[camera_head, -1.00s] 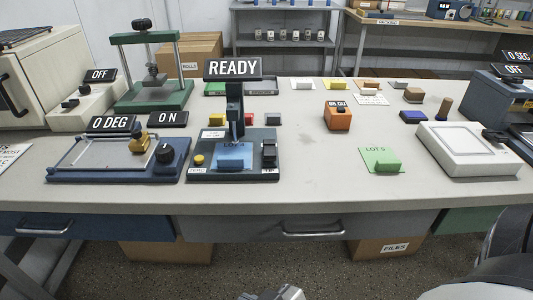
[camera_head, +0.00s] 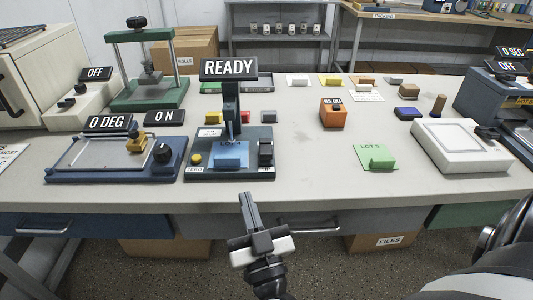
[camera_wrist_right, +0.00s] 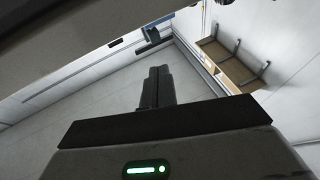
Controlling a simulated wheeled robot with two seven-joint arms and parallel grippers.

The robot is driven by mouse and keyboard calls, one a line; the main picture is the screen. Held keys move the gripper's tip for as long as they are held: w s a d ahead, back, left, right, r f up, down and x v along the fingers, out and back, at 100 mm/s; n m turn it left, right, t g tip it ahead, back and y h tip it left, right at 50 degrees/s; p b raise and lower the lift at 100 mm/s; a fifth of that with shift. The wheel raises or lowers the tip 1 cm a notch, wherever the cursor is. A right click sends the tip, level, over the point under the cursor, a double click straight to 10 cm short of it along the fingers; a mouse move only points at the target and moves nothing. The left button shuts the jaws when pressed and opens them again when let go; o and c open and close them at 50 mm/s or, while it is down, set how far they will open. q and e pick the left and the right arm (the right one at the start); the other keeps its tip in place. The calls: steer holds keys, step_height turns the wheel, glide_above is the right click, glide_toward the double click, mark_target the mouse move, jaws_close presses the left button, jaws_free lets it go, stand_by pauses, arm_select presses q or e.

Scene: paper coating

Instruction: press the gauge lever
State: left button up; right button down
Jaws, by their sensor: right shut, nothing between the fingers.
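The gauge (camera_head: 231,118) stands on a dark base near the front of the bench, with a sign reading READY on top. A blue block (camera_head: 231,155) sits on its base under the stem. The gauge lever appears to be the dark upright piece (camera_head: 265,152) at the right of the base. My right gripper (camera_head: 246,200) is shut and empty, in front of the bench edge and below the gauge, apart from it. In the right wrist view its closed fingers (camera_wrist_right: 157,88) point at bare floor and walls; the gauge is not in that view. My left gripper is not in view.
A blue plate device (camera_head: 110,160) stands left of the gauge. A green card with a block (camera_head: 374,158), an orange block (camera_head: 335,115) and a white scale (camera_head: 462,145) lie to the right. The bench top (camera_head: 305,155) right of the gauge is clear.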

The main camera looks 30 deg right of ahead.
mark_target(268, 201)
steer(key=d+m+g+h, duration=0.1)
steer(key=h, duration=0.1)
steer(key=d+m+g+h, duration=0.1)
steer(key=d, duration=0.1)
steer(key=d+f+m+g+h, duration=0.1)
steer(key=h, duration=0.1)
steer(key=shift+s+d+h, duration=0.15)
steer(key=shift+s+h, duration=0.05)
steer(key=shift+h, duration=0.1)
